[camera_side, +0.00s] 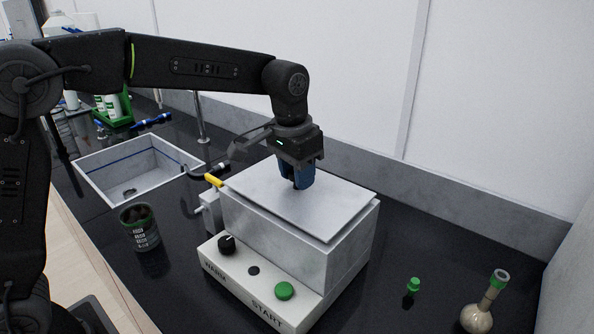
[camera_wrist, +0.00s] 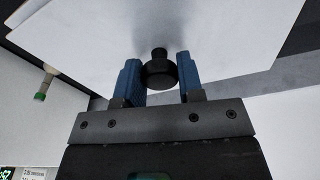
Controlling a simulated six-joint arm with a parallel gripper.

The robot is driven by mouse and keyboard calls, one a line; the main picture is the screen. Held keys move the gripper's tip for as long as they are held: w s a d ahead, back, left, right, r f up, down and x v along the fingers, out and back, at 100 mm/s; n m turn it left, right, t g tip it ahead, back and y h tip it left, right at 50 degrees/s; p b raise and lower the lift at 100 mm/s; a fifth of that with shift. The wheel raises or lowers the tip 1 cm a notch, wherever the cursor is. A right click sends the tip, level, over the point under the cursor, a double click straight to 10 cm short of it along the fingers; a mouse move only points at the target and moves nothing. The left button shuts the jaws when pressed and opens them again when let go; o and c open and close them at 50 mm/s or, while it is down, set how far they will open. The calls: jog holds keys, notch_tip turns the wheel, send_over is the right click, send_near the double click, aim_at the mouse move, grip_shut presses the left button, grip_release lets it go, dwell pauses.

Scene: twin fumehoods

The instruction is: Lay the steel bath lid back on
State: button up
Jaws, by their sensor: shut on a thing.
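The steel bath lid (camera_side: 270,195) is a flat pale plate over the top of the box-shaped bath (camera_side: 262,240) in the side view. Its edges lie close to the bath rim; I cannot tell whether it rests fully on it or sits slightly above. My gripper (camera_side: 297,184) points down at the middle of the lid, with its blue fingers around the lid's knob. In the wrist view my gripper (camera_wrist: 158,80) is shut on the black knob (camera_wrist: 160,72), and the lid (camera_wrist: 90,30) fills the top. The fingers hide the knob in the side view.
The bath's front panel has a black dial (camera_side: 227,244) and a green button (camera_side: 284,291). A sink (camera_side: 135,180) and a dark labelled can (camera_side: 140,228) are left. A green-capped vial (camera_side: 412,290) and a round flask (camera_side: 478,317) are right. The wall is behind.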

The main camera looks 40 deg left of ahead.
aim_at(290, 179)
jog(key=shift+f, duration=0.55)
jog(key=o, duration=1.1)
notch_tip(290, 179, up, 13)
jog(key=s, duration=0.2)
jog(key=s+a+f+n+t, duration=0.15)
jog(key=s+a, duration=0.45)
jog(key=s, duration=0.6)
jog(key=s+a+f+t, duration=0.1)
jog(key=s+f, duration=0.2)
jog(key=s+a+f, duration=0.1)
jog(key=s+f, duration=0.2)
jog(key=s, duration=0.1)
jog(key=s+a+f+t, duration=0.1)
jog(key=s+f, duration=0.2)
jog(key=shift+s+a+f+n+t, duration=0.1)
jog(key=shift+s+f+n+t, duration=0.2)
jog(key=shift+f+n+t, duration=0.1)
